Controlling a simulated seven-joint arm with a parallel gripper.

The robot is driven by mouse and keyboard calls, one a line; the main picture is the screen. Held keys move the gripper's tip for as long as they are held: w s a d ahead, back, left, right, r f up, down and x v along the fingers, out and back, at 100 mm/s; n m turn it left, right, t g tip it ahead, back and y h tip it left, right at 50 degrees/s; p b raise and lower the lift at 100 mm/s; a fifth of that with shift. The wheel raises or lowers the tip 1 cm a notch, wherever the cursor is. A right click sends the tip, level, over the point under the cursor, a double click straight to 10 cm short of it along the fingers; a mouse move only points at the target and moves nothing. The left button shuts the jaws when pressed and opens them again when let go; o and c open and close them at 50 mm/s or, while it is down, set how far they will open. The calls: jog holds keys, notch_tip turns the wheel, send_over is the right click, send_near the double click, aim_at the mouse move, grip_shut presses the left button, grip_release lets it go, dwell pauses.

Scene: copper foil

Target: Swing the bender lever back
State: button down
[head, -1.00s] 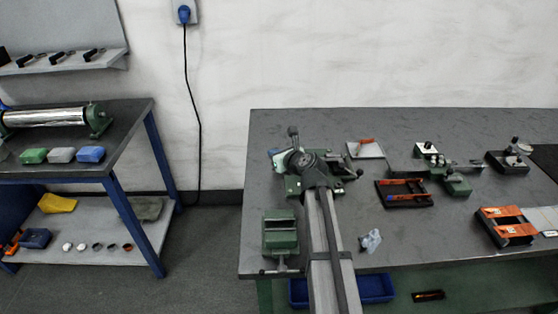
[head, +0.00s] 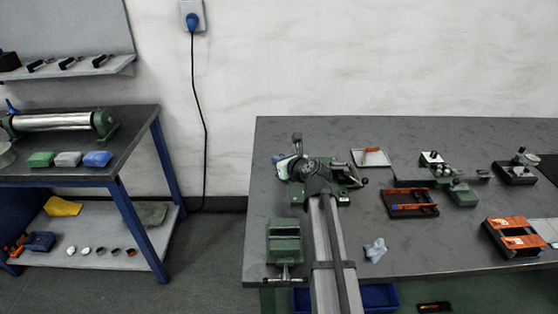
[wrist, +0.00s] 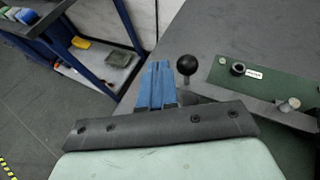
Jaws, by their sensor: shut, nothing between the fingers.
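The bender is a green metal fixture (head: 344,199) on the near left of the bench, partly hidden by my arm. In the wrist view its green plate (wrist: 238,76) carries a small label and a metal bar with round pins. A black ball knob (wrist: 187,64) stands close to the right of my fingertips; I cannot tell whether they touch. My gripper (head: 277,159) is at the bender's left side in the head view. Its blue fingers (wrist: 158,80) are closed together and hold nothing. A dark handle with a ball end (head: 365,181) sticks out at the bender's right.
A green vise (head: 284,243) stands in front of the bender, near the bench edge. An orange-and-black tray (head: 410,209) and a crumpled pale piece (head: 375,250) lie to the right. A second green fixture (head: 462,195) stands farther right. Bare bench top (head: 300,127) lies behind.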

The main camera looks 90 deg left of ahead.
jog(key=s+d+r, duration=0.1)
jog(key=d+r, duration=0.3)
jog(key=d, duration=0.7)
jog(key=shift+s+d+r, duration=0.25)
jog(key=shift+s+r, duration=0.1)
jog(key=shift+r, duration=0.05)
jog(key=shift+w, duration=0.1)
